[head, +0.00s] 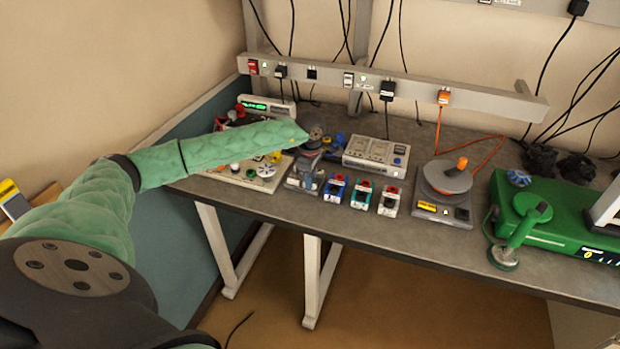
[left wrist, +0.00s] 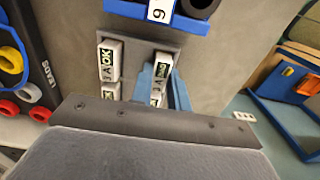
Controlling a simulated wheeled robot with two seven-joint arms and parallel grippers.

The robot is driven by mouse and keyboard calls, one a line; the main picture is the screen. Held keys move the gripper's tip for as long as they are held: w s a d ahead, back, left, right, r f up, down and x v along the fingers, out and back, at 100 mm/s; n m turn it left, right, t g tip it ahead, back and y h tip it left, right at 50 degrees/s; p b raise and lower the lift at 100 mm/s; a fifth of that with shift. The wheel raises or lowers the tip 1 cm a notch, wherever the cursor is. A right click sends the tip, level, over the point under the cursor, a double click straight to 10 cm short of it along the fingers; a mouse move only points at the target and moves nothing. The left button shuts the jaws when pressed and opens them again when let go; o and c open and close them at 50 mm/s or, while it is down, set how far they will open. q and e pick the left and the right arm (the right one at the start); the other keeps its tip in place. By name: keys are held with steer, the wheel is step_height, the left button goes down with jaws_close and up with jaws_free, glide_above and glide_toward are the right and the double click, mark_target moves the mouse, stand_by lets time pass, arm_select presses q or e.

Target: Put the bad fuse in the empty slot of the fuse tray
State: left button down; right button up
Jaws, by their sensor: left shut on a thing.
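The fuse tray (left wrist: 138,48) is a small dark grey block in the left wrist view. White fuses stand in it on the left, one labelled 3A OK (left wrist: 108,60), with another just below it. My left gripper (left wrist: 163,92) has its blue-grey fingers shut on a white fuse (left wrist: 160,72) at the tray's right side. Its label reads 3A, and the last word is too small to read surely. I cannot tell how deep it sits. In the head view my left gripper (head: 304,174) points down at the bench, hiding most of the tray. My right gripper is not in view.
A blue holder marked 9 (left wrist: 160,12) stands just beyond the tray. A dark board with coloured rings (left wrist: 28,92) is at the left. The bench front is clear.

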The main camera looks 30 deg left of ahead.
arm_select(q)
steer(key=shift+f, duration=0.1)
steer(key=c, duration=1.3)
jaws_free()
steer(key=shift+c, duration=0.2)
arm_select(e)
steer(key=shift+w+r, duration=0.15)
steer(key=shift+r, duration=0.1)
